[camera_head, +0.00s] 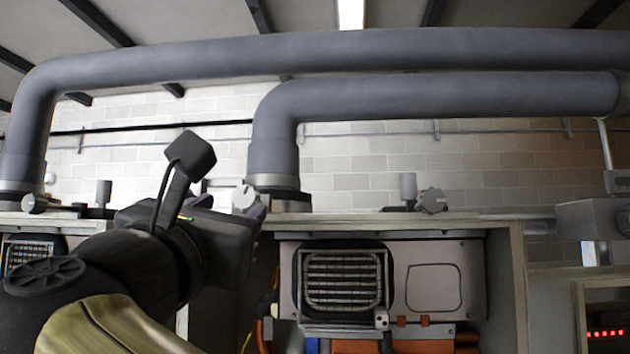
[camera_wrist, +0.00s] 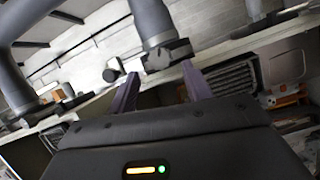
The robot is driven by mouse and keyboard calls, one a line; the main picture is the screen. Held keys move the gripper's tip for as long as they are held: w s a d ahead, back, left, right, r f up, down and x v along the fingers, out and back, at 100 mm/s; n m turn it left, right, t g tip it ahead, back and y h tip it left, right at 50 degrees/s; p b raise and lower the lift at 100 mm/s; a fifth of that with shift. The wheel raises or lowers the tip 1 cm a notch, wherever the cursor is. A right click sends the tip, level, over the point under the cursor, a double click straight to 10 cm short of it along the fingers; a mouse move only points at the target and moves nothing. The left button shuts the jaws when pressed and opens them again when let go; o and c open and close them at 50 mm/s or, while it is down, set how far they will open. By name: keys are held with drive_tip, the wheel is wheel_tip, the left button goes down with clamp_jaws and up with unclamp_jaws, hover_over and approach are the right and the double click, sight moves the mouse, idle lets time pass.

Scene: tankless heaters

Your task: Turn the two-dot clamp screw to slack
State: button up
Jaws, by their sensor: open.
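A grey clamp screw with a knob (camera_head: 244,197) sits at the foot of the middle duct, beside its clamp collar (camera_head: 276,186). My gripper (camera_head: 256,208) is close to this screw in the head view. Other knobs are at the left duct (camera_head: 35,203) and on the right (camera_head: 432,201). I cannot make out dots on any knob.
Large grey ducts (camera_head: 400,98) run overhead and come down to the cabinet tops. The open heater cabinet (camera_head: 505,290) below holds a finned unit (camera_head: 342,280) and a panel. Its top edge (camera_head: 370,222) lies close to my gripper. A block wall (camera_head: 350,165) is behind.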

sight(252, 195)
drive_tip(key=p+x, duration=0.4)
drive_tip(key=x, duration=0.4)
drive_tip(key=shift+w+r, duration=0.15)
drive_tip(key=shift+w, duration=0.1)
drive_tip(key=c, duration=1)
drive_tip(key=shift+o, duration=0.2)
